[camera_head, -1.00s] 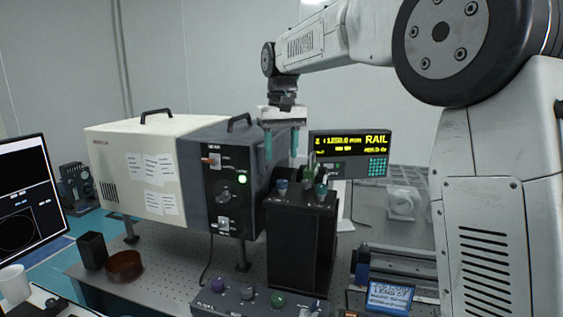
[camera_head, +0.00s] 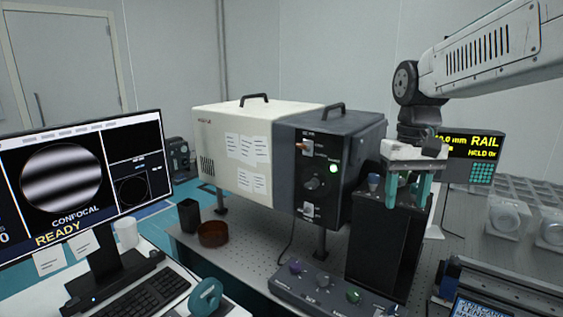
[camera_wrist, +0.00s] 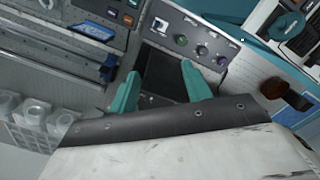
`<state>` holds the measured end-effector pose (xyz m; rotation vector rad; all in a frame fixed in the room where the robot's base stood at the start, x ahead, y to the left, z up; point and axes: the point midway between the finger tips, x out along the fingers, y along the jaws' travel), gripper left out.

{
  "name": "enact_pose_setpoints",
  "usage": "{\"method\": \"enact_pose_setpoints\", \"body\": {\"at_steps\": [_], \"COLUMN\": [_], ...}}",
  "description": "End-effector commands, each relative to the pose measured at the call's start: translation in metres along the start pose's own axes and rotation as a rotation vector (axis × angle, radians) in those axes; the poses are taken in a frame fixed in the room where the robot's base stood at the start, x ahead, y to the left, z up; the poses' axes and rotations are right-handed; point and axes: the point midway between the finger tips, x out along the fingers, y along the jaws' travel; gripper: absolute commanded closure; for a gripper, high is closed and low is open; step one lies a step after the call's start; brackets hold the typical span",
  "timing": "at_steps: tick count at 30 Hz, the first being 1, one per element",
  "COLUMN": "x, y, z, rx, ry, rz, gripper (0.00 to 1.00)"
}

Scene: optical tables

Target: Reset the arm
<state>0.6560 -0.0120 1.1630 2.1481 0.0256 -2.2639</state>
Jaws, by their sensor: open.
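My gripper (camera_head: 408,190) has two teal fingers that point down. It is open, with a clear gap between the fingers. In the head view the fingers overlap the upper part of a black box-shaped stand (camera_head: 378,245); I cannot tell how far apart they are in depth. In the wrist view my gripper (camera_wrist: 160,82) shows its spread fingers with nothing held between them, and the dark stand (camera_wrist: 163,72) lies below. My arm comes in from the upper right of the head view.
A cream and dark grey instrument (camera_head: 285,165) stands left of my gripper. A knob panel (camera_head: 325,290) is in front. A rail display (camera_head: 472,155) is behind right. A monitor (camera_head: 75,185), white mug (camera_head: 126,232) and amber dish (camera_head: 213,234) are at left.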

Motion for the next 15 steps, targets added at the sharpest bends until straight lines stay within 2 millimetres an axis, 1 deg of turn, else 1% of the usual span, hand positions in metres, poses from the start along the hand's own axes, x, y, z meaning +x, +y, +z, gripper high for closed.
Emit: {"method": "enact_pose_setpoints", "body": {"at_steps": [1, 6, 12, 15], "x": [0.005, 0.027, 0.059, 0.073], "y": [0.002, 0.006, 0.009, 0.01], "z": [0.025, 0.095, 0.169, 0.199], "rx": [0.001, 0.005, 0.01, 0.015], "ry": [0.006, 0.025, 0.057, 0.079], "rz": [0.0, 0.0, 0.0, 0.0], "gripper": [0.51, 0.51, 0.51, 0.51]}}
